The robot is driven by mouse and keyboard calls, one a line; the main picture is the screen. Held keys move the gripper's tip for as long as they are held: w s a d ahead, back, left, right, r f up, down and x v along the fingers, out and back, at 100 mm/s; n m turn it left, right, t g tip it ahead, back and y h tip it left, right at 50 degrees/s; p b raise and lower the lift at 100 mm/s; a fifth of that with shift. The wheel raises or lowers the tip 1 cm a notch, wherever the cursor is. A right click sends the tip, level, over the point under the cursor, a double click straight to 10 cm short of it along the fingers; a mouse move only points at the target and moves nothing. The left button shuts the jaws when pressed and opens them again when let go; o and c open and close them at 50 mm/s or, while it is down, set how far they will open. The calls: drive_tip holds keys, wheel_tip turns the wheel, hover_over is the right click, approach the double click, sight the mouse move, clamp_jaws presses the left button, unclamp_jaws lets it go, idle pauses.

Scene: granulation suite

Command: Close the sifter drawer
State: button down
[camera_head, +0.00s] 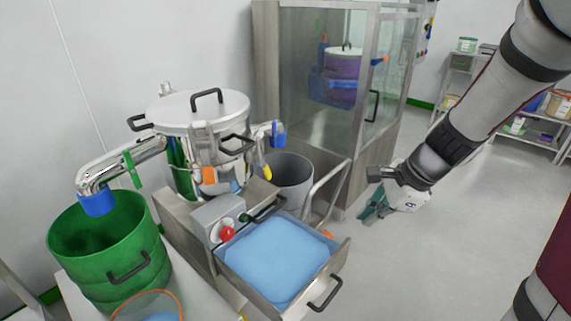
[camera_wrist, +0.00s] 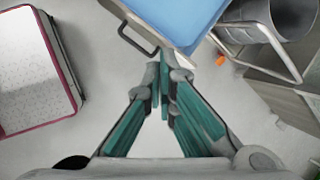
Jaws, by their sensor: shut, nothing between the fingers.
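The sifter drawer (camera_head: 341,262) stands open, pulled out from the sifter base toward the lower right in the head view. A flat light-blue surface (camera_head: 275,258) fills its inside. Its black handle (camera_head: 325,292) is on the front panel. The handle (camera_wrist: 137,38) also shows at the top of the wrist view, left of my fingertips. My gripper (camera_head: 370,213) is shut and empty, with teal fingers pointing down to the left, to the right of the drawer in the head view. In the wrist view my gripper (camera_wrist: 165,62) points toward the drawer front, apparently apart from the handle.
The sifter's steel vessel (camera_head: 205,110) stands behind the drawer, beside a control box with a red button (camera_head: 227,233). A green drum (camera_head: 105,245) is at left. A grey bin (camera_head: 290,180) and metal rail (camera_head: 325,190) stand near the drawer.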

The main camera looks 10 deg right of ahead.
drive_tip(key=w+d+f+m+b, duration=0.15)
drive_tip(key=d+f+m, duration=0.25)
drive_tip(key=f, duration=0.4)
drive_tip(key=w+d+f+m+b, duration=0.1)
drive_tip(key=d+f+m+b, duration=0.25)
drive_tip(key=f, duration=0.35)
drive_tip(key=w+a+r+b+x, duration=0.1)
drive_tip(key=b+x, duration=0.4)
drive_tip(key=x, duration=0.6)
drive_tip(key=shift+w+a+f+h, duration=0.2)
drive_tip(key=shift+w+a+h, duration=0.1)
drive_tip(key=shift+w, duration=0.35)
drive_tip(key=shift+m, duration=0.25)
drive_tip(key=w+a+p, duration=1.1)
drive_tip(key=w+a, duration=0.3)
drive_tip(key=w, duration=0.5)
drive_tip(key=shift+w+a, duration=0.2)
drive_tip(key=shift+a, duration=0.2)
